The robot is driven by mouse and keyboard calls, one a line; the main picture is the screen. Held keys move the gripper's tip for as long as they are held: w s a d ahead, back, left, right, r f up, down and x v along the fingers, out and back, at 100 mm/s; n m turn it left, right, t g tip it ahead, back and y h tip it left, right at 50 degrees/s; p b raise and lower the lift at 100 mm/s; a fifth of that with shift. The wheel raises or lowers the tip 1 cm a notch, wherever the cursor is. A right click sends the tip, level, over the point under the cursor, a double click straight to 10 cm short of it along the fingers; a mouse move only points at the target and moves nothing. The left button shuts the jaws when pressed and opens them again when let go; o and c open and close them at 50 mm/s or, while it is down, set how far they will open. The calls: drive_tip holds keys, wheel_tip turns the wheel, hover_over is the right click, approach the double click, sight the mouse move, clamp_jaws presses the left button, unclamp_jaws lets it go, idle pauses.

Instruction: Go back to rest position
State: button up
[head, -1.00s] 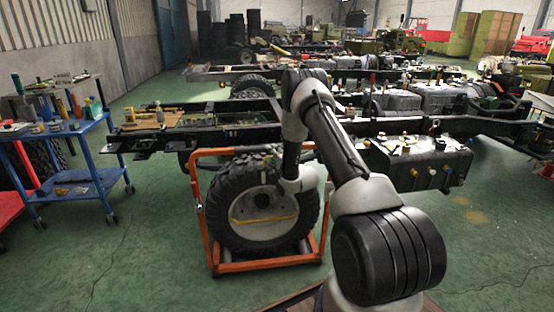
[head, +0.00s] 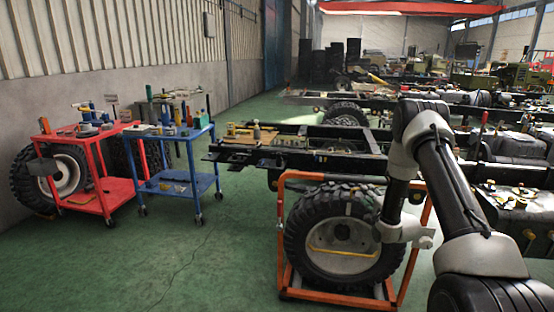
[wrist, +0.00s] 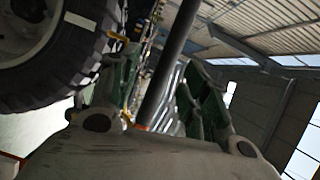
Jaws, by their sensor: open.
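My arm (head: 450,190) shows at the right of the head view, bent down, with its wrist (head: 400,230) in front of the wheel. My gripper itself is not clear there. In the wrist view my gripper (wrist: 160,88) is open, its two fingers apart. No held object shows. A dark bar (wrist: 176,55) appears beyond and between the fingers; its distance is unclear. The tyre of the wheel (head: 310,240) also fills the upper left of the wrist view (wrist: 60,70).
The wheel stands in an orange frame (head: 283,215) close to my arm. A truck chassis (head: 300,155) lies behind. A blue trolley (head: 180,177) and red trolley (head: 120,187) with tools stand at left, by another wheel (head: 25,185). Green floor (head: 180,265) at front left is clear.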

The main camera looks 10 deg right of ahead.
drive_tip(key=s+d+f+n+g+h, duration=0.2)
drive_tip(key=s+f+n+g, duration=0.45)
drive_tip(key=f, duration=0.65)
drive_tip(key=s+r+n+g, duration=0.1)
drive_tip(key=s+r+g, duration=0.2)
drive_tip(key=s+g, duration=0.5)
drive_tip(key=s+a+r+n, duration=0.2)
drive_tip(key=s+a+r, duration=0.2)
drive_tip(key=s+r, duration=0.7)
drive_tip(key=s+a+r+n+t, duration=0.1)
drive_tip(key=s+a+r+n, duration=0.2)
drive_tip(key=s+r, duration=0.9)
drive_tip(key=s+a+r+n, duration=0.3)
drive_tip(key=s+a+r, duration=0.2)
drive_tip(key=s+r, duration=0.6)
wheel_tip(320, 180, up, 5)
drive_tip(key=shift+s+a+r, duration=0.15)
drive_tip(key=shift+a+r, duration=0.05)
drive_tip(key=shift+a, duration=0.2)
